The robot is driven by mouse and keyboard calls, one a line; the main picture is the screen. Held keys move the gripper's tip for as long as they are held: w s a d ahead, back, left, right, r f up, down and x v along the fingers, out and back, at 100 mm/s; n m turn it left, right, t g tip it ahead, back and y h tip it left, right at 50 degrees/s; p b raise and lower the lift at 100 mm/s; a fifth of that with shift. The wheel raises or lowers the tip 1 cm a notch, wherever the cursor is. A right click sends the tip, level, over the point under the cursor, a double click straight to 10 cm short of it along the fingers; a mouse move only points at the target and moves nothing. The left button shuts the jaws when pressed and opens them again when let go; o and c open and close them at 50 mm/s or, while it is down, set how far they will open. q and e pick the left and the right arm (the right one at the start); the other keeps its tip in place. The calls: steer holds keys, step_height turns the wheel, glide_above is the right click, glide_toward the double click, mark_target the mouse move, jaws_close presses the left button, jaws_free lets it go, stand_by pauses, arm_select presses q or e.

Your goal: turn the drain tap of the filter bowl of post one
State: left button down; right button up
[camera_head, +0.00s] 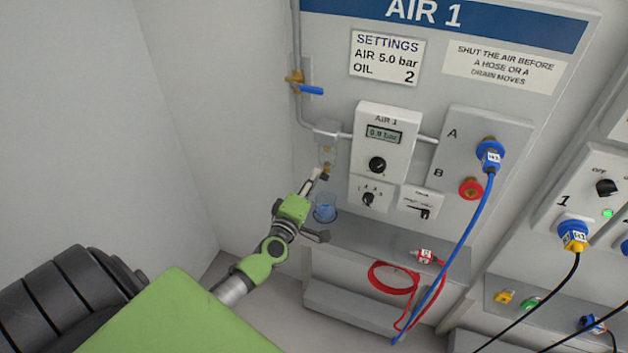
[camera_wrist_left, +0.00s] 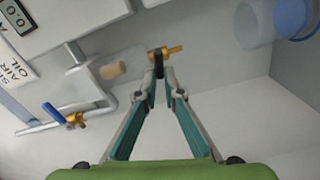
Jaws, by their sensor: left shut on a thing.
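The clear filter bowl (camera_head: 328,154) of the AIR 1 post hangs on the grey air pipe, left of the gauge box. Its brass drain tap (camera_head: 325,168) is at the bottom; in the left wrist view the brass tap (camera_wrist_left: 174,50) shows just beyond my fingertips. The bowl (camera_wrist_left: 125,66) also shows there, with a tan element inside. My left gripper (camera_head: 316,174) reaches up to the tap from below left. In the left wrist view its fingertips (camera_wrist_left: 158,73) close on the tap's small dark handle and partly hide it. My right gripper is out of view.
A clear cup with blue liquid (camera_head: 325,210) stands below the tap, close to my gripper. A blue-handled valve (camera_head: 311,90) lies crosswise to the vertical pipe above. The gauge box (camera_head: 384,145) reads about 0.0 bar. A blue hose (camera_head: 465,240) hangs at the right.

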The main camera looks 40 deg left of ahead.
arm_select(q)
steer(key=shift+a+f+n+b, duration=0.1)
steer(key=shift+n+b, duration=0.1)
steer(key=shift+n, duration=0.45)
steer(key=shift+f+n+b, duration=0.1)
steer(key=shift+n+b, duration=0.05)
steer(key=shift+n, duration=0.8)
steer(key=c, duration=2.2)
jaws_free()
steer(key=shift+o, duration=0.2)
steer(key=v, duration=1.2)
steer(key=shift+f, duration=0.15)
